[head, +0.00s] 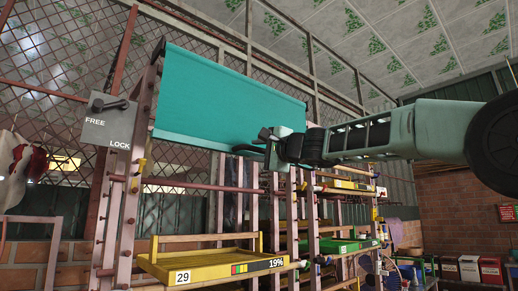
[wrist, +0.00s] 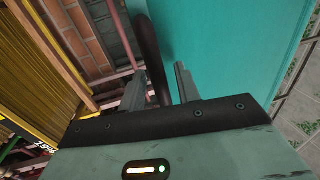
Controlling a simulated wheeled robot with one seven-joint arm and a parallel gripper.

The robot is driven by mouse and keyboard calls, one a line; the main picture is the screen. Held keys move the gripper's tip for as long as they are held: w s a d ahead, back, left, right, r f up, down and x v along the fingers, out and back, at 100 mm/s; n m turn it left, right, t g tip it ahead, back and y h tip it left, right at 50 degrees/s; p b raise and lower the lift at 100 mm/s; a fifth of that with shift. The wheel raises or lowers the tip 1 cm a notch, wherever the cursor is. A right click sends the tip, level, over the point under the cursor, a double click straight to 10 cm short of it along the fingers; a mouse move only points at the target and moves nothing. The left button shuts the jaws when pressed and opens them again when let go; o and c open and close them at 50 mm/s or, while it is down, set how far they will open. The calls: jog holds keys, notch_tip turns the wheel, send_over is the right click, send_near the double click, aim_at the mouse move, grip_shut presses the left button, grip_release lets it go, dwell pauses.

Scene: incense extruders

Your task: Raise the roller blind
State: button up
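The teal roller blind (head: 225,100) hangs as a slanted sheet in the upper middle of the head view and fills much of the wrist view (wrist: 230,50). A dark curved handle (wrist: 149,40) is beside the blind's lower edge. My gripper (head: 268,143) is at this lower right edge. In the wrist view my two fingers (wrist: 160,88) stand apart with the handle between them; a narrow gap seems to show on the right finger's side. A grey box (head: 108,122) marked FREE and LOCK carries a dark lever (head: 108,104), pointing sideways near FREE.
A yellow tray (head: 205,262) marked 29 and 19% is on the rack below the blind. A green tray (head: 345,246) and another yellow tray (head: 350,186) are farther right. Rack posts and rails stand close below my gripper. Several boxes (head: 490,270) are at the lower right.

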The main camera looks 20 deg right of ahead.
grip_shut()
jog(key=p, duration=1.6)
send_near(250, 93)
jog(key=x, duration=0.5)
jog(key=shift+w+a+r, duration=0.1)
jog(key=shift+w, duration=0.05)
grip_release()
jog(key=b+v, duration=0.9)
jog(key=v, duration=0.8)
